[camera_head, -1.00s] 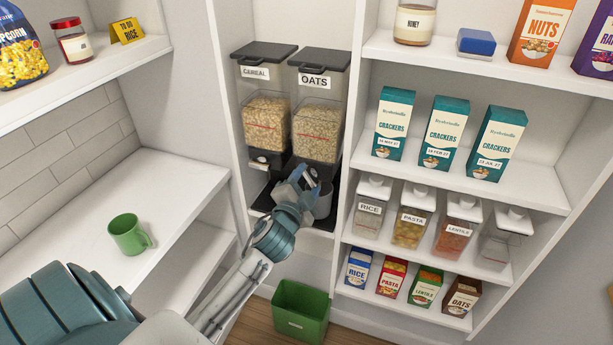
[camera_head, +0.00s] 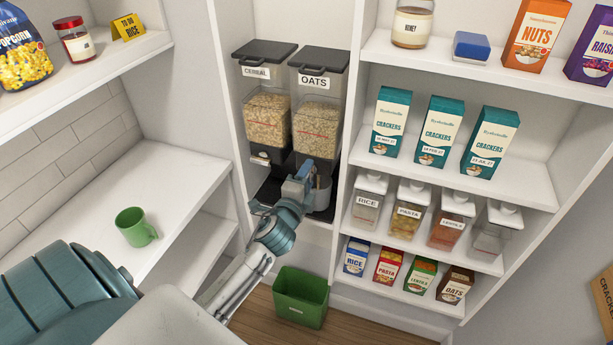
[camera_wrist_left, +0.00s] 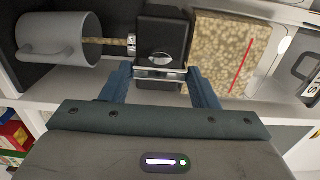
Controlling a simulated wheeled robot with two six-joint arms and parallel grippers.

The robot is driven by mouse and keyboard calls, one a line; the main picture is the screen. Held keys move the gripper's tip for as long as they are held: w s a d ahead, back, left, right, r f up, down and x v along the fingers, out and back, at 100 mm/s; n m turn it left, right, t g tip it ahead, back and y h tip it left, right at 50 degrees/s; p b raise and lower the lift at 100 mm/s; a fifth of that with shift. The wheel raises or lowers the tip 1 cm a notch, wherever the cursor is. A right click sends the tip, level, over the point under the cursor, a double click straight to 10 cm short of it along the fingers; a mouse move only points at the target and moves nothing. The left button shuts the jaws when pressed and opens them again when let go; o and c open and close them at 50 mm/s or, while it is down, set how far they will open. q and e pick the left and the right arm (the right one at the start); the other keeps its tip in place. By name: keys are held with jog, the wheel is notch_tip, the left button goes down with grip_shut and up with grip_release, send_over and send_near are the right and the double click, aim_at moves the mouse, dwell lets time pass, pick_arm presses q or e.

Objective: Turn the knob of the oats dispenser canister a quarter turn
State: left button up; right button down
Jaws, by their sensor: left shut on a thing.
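The oats dispenser canister (camera_head: 318,130) is the right one of a clear pair with black lids, labelled OATS and partly filled. My left gripper (camera_head: 303,172) is at its black base, hiding the knob in the head view. In the left wrist view, the fingers of my left gripper (camera_wrist_left: 160,84) are shut on the silver knob (camera_wrist_left: 160,72) on the front of the black outlet block (camera_wrist_left: 163,35). A grey mug (camera_head: 323,190) stands below the outlet. In the left wrist view an oat-coloured strip (camera_wrist_left: 108,41) runs between outlet and mug. My right gripper is not in view.
The cereal canister (camera_head: 265,120) stands close on the left. A white shelf divider (camera_head: 350,130) rises just right of the oats canister. A green bin (camera_head: 301,297) is on the floor below. A green mug (camera_head: 135,227) stands on the left counter.

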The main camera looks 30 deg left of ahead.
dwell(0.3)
pick_arm(q)
jog(key=o, duration=1)
jog(key=shift+s+f, duration=0.1)
jog(key=shift+s+d+b, duration=0.15)
jog(key=shift+s+b, duration=0.15)
jog(key=b+v, duration=0.4)
jog(key=v, duration=0.6)
